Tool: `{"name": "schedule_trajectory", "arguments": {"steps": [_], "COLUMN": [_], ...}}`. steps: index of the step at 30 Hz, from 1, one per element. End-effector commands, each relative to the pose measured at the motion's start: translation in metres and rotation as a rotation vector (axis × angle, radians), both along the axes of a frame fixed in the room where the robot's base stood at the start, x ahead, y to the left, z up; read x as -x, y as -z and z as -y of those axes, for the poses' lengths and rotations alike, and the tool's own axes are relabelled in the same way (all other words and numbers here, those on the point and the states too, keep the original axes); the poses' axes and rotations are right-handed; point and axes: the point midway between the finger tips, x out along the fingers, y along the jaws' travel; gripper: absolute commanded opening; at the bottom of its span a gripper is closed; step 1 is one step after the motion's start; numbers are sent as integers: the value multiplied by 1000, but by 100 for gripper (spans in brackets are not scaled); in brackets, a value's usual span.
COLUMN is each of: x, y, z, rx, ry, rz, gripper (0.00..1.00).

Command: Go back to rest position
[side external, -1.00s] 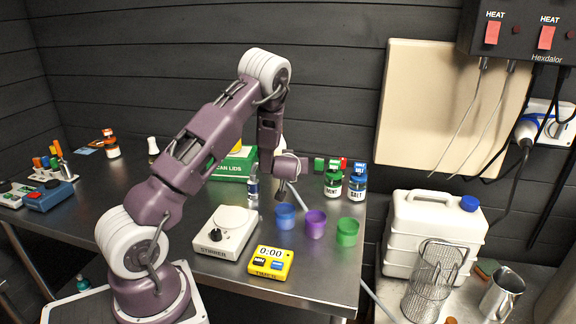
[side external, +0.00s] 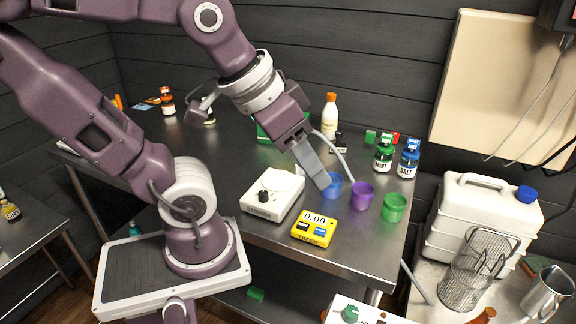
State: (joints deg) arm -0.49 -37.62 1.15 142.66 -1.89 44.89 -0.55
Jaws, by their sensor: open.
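My arm reaches in from the upper left over the steel table (side external: 232,160). My gripper (side external: 320,182) points down and to the right, its grey fingertip right at the blue cup (side external: 332,190). The jaws are open, though one finger mostly hides the other. I cannot tell whether the finger touches the cup or is in front of it. A purple cup (side external: 362,196) and a green cup (side external: 394,208) stand upright to the right of it.
A white stirrer (side external: 275,193) and a yellow timer (side external: 314,229) sit near the front edge. Mint (side external: 383,157) and salt (side external: 408,163) jars and a white bottle (side external: 329,120) stand behind. A white jug (side external: 482,215) and a wire basket (side external: 472,268) are right of the table.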

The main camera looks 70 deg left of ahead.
Motion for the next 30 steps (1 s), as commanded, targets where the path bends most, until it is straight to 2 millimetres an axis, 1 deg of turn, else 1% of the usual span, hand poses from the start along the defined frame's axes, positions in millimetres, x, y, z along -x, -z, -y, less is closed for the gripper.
{"name": "schedule_trajectory", "arguments": {"steps": [1, 2, 3, 5, 30], "x": [15, 23, 29, 33, 32], "y": [1, 2, 3, 5, 4], "z": [0, 0, 0, -1, -1], "rx": [-24, -37, -46, -52, -49], "ry": [23, 33, 41, 46, 43], "rz": [-8, -17, -26, -34, -34], "gripper": [46, 46, 46, 46, 46]}}
